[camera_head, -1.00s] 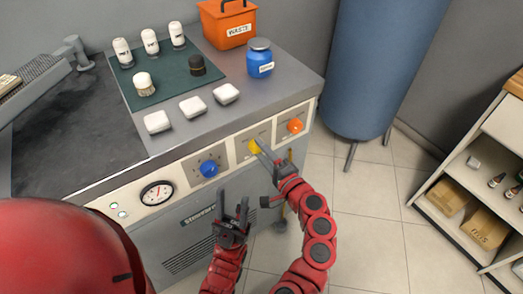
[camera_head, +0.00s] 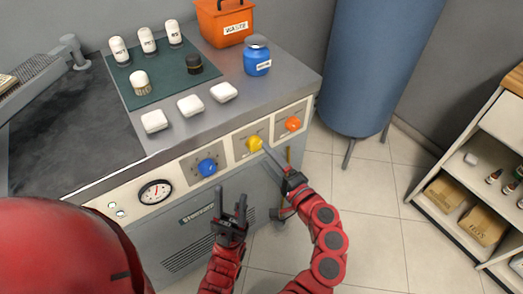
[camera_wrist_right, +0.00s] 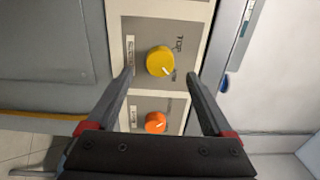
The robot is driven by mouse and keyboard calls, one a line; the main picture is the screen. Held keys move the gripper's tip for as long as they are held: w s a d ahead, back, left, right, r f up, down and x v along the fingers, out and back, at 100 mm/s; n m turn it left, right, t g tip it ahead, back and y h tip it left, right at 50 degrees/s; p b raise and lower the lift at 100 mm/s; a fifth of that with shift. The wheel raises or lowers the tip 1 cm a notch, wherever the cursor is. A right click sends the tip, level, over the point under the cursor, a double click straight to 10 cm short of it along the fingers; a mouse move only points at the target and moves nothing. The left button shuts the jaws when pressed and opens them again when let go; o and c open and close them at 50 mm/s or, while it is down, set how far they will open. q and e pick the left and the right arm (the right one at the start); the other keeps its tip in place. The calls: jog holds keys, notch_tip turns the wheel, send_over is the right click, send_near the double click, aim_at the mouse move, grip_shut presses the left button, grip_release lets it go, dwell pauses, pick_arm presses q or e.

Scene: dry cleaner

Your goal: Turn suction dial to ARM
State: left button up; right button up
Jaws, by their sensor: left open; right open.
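A yellow dial (camera_head: 254,143) is on a pale plate on the machine's front panel, between a blue dial (camera_head: 207,167) and an orange dial (camera_head: 292,123). In the head view my right gripper (camera_head: 268,152) is just right of this dial. My left gripper (camera_head: 231,195) is open and empty, below the blue dial.
A gauge (camera_head: 156,192) is at the panel's left. White blocks (camera_head: 190,105), a green mat (camera_head: 160,75) with bottles, a blue jar (camera_head: 257,60) and an orange waste box (camera_head: 225,22) are on the machine top. Shelves (camera_head: 470,215) stand at right; the floor between is clear.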

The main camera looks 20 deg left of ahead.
jog(key=v, duration=1.3)
jog(key=shift+w+a, duration=0.1)
